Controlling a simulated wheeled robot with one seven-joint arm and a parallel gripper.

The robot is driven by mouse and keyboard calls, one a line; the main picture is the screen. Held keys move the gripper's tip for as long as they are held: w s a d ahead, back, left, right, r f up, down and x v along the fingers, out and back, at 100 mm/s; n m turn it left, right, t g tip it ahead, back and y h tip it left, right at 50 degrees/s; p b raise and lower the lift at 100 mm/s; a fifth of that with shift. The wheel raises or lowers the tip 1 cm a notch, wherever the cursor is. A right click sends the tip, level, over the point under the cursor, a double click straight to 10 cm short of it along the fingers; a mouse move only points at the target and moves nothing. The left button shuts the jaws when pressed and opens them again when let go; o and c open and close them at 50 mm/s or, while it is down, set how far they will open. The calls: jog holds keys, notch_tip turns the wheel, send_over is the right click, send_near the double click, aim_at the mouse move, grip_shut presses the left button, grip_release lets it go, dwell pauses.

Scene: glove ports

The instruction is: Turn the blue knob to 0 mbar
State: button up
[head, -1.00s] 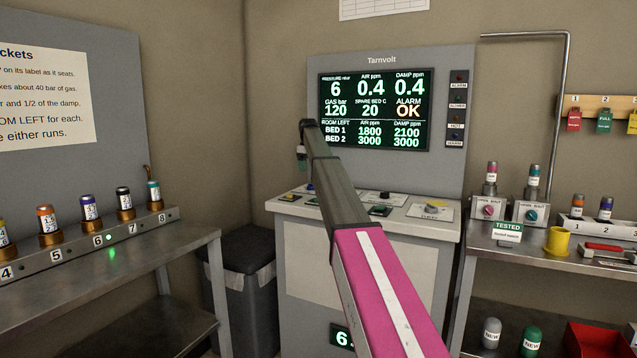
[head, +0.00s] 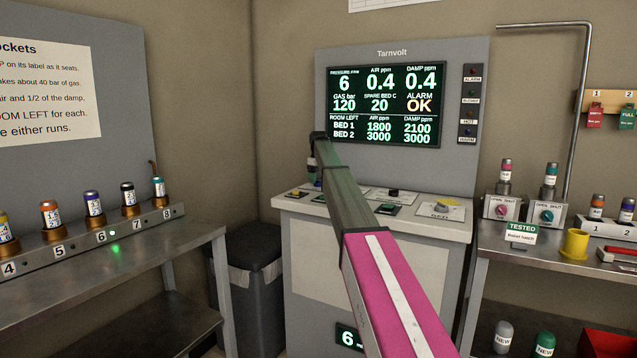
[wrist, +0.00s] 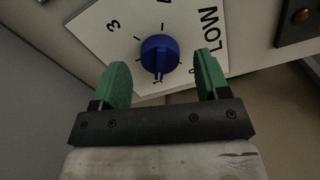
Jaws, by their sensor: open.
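The blue knob (wrist: 160,54) sits on a white label plate (wrist: 118,33) in the wrist view. A small pale mark shows at the knob's edge nearest my gripper. My gripper (wrist: 163,78) is open, with one green finger pad on each side of the knob's near side and nothing held. I cannot tell whether the knob lies at fingertip depth. In the head view my arm reaches over the console top and hides part of it. The display (head: 386,104) reads pressure 6.
The grey console's upright panel (head: 462,180) stands behind my gripper. Its top carries other labelled controls, including a yellow button (head: 441,206). A bench with coloured cartridges (head: 94,207) is at the left, a shelf with a yellow cup (head: 575,244) at the right. A dark bin (head: 255,265) stands between.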

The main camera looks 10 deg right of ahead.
jog(key=shift+f, duration=0.8)
jog(key=c, duration=0.9)
jog(key=shift+n, duration=0.4)
jog(key=n, duration=1.1)
